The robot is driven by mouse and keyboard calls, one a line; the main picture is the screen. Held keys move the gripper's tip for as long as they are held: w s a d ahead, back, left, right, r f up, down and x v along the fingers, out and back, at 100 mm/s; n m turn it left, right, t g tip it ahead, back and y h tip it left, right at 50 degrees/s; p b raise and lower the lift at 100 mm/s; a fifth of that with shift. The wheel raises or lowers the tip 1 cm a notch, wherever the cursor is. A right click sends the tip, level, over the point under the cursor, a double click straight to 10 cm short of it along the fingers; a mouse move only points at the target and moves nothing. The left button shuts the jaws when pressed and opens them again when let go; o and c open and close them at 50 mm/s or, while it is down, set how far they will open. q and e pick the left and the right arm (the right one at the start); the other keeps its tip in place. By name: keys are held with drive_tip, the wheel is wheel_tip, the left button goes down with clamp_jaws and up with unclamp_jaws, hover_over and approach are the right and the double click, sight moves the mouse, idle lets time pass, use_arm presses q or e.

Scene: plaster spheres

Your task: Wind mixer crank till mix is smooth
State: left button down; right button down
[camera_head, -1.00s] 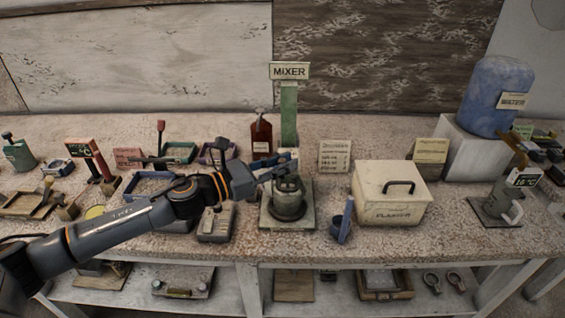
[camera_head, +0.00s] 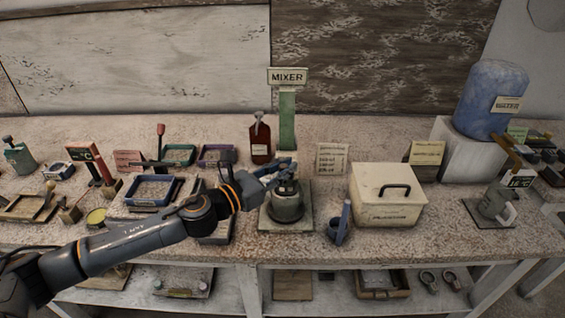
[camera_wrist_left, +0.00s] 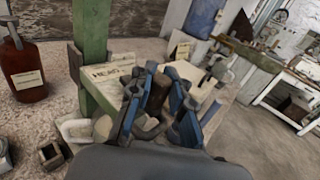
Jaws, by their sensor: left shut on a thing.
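The mixer stands mid-bench, with a green post (camera_head: 288,122) under a MIXER sign (camera_head: 288,77) and a grey pot (camera_head: 288,206) on a pale base plate. The post also shows in the left wrist view (camera_wrist_left: 91,50). My left gripper (camera_head: 288,170) reaches in from the left, just above the pot. In the left wrist view its blue-sided fingers (camera_wrist_left: 162,100) are shut on a brown upright crank knob (camera_wrist_left: 157,92). The crank arm is mostly hidden by the fingers. The mix inside the pot cannot be seen. My right gripper is not in view.
A cream lidded plaster box (camera_head: 387,208) and a blue scoop-like tool (camera_head: 340,222) stand right of the mixer. A brown bottle (camera_head: 260,142) is behind left. A blue water container (camera_head: 490,98) is at the right back. Trays and small tools fill the left bench.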

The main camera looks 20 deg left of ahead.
use_arm(q)
drive_tip(key=n+y+p, duration=0.1)
drive_tip(key=d+n+t+y+p, duration=0.1)
drive_tip(key=y+p, duration=0.1)
drive_tip(key=d+n+t+y+p, duration=0.1)
drive_tip(key=y, duration=0.1)
drive_tip(key=shift+w+r+n, duration=0.15)
drive_tip(key=shift+r+n, duration=0.1)
drive_tip(key=shift+n, duration=0.05)
drive_tip(key=y, duration=0.1)
drive_tip(key=n+y+p, duration=0.1)
drive_tip(key=t+y, duration=0.1)
drive_tip(key=shift+w+d+f+n+p, duration=0.1)
drive_tip(key=shift+w+d+n+p, duration=0.2)
drive_tip(key=shift+d+n+p, duration=0.1)
drive_tip(key=shift+w+d+f+n+g+y+b, duration=0.1)
drive_tip(key=shift+w+d+n+g+y+b, duration=0.3)
drive_tip(key=shift+w+n+g+y, duration=1.2)
drive_tip(key=shift+d+n+g+y+b, duration=0.15)
drive_tip(key=shift+n+g+y+b, duration=0.4)
drive_tip(key=shift+n+y, duration=2.35)
drive_tip(key=shift+w+d+f+n+g+y+b, duration=0.1)
drive_tip(key=shift+w+d+n+g+y+b, duration=0.6)
drive_tip(key=shift+y, duration=2.6)
drive_tip(key=shift+w+a+r+n+g, duration=0.1)
drive_tip(key=shift+a+n+g, duration=0.3)
drive_tip(key=shift+n, duration=0.1)
drive_tip(key=c, duration=1.2)
unclamp_jaws()
drive_tip(key=shift+d, duration=0.1)
